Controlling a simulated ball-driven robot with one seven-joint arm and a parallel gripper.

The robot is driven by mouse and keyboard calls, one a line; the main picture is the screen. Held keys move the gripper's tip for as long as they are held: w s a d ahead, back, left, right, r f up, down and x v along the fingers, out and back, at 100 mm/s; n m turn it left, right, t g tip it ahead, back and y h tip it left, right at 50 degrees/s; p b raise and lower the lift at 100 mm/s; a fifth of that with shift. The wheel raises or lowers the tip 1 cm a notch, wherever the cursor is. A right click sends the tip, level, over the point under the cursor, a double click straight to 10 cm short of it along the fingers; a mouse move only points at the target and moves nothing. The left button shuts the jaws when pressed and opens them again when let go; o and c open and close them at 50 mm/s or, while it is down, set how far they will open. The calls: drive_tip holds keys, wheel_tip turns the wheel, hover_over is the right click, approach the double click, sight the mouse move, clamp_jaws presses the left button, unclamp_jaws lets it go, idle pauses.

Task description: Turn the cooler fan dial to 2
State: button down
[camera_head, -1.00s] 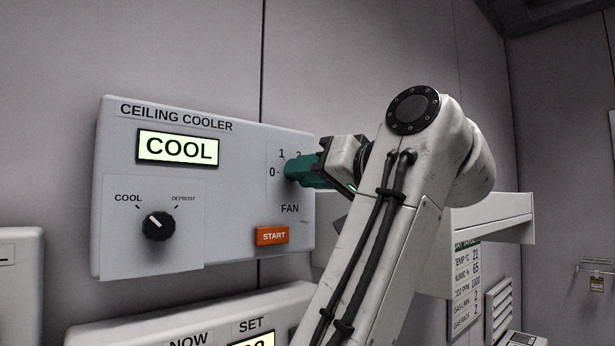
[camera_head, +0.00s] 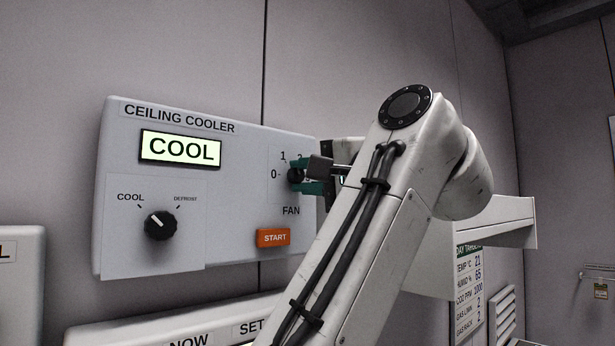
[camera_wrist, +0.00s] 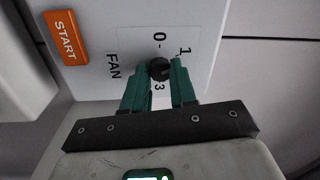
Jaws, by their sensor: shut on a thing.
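The fan dial (camera_head: 295,176) is a small black knob at the right end of the white ceiling cooler panel (camera_head: 235,200). It also shows in the wrist view (camera_wrist: 159,69), with 0, 1 and 3 printed around it. The 2 is partly covered in the head view and hidden in the wrist view. My gripper (camera_head: 303,175) has green fingers, one above and one below the dial in the head view. In the wrist view my gripper (camera_wrist: 161,72) has a finger on each side of the dial, shut on it. I cannot read the dial's pointer.
The orange START button (camera_head: 273,238) sits below the FAN label. The COOL/DEFROST knob (camera_head: 160,226) is at the panel's left, pointing toward COOL, and the display (camera_head: 180,149) reads COOL. Another white panel (camera_head: 190,325) lies below.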

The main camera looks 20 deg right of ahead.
drive_tip(key=m, duration=0.5)
drive_tip(key=shift+h, duration=0.3)
drive_tip(key=shift+m+h+p, duration=0.5)
drive_tip(key=shift+m+p, duration=0.15)
drive_tip(key=shift+m, duration=2.25)
drive_tip(key=shift+f, duration=0.1)
drive_tip(key=c, duration=0.9)
unclamp_jaws()
drive_tip(key=b+v, duration=0.4)
drive_tip(key=v, duration=0.6)
drive_tip(key=shift+s, duration=0.4)
drive_tip(key=shift+d+f, duration=0.1)
drive_tip(key=shift+f, duration=0.1)
